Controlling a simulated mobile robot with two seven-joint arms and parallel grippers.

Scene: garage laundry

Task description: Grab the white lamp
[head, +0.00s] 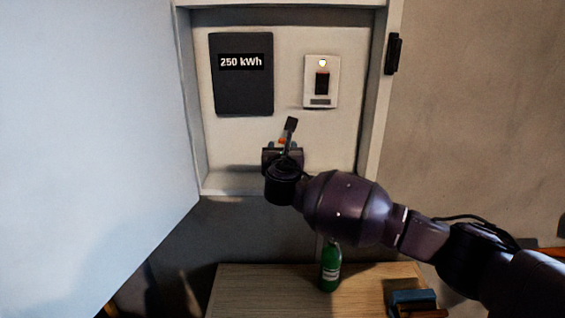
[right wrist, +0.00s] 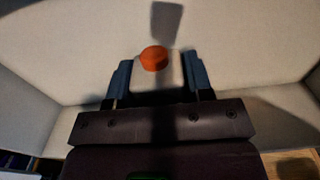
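A small pale thing with an orange cap, apparently the white lamp (right wrist: 172,84), sits between the two fingers of my right gripper (right wrist: 160,80) in the right wrist view. It fills the gap, with no clear space on either side, so the fingers look shut on it. In the head view my right gripper (head: 283,152) is at the lower middle of the open wall cabinet, and only a speck of orange shows there. The arm hides most of the lamp. My left gripper is not in view.
The wall cabinet (head: 381,120) holds a dark 250 kWh meter (head: 243,88) and a white switch plate (head: 312,92). Its pale door (head: 90,120) stands open at left. Below are a wooden table (head: 260,285), a green bottle (head: 330,268) and a blue box (head: 412,299).

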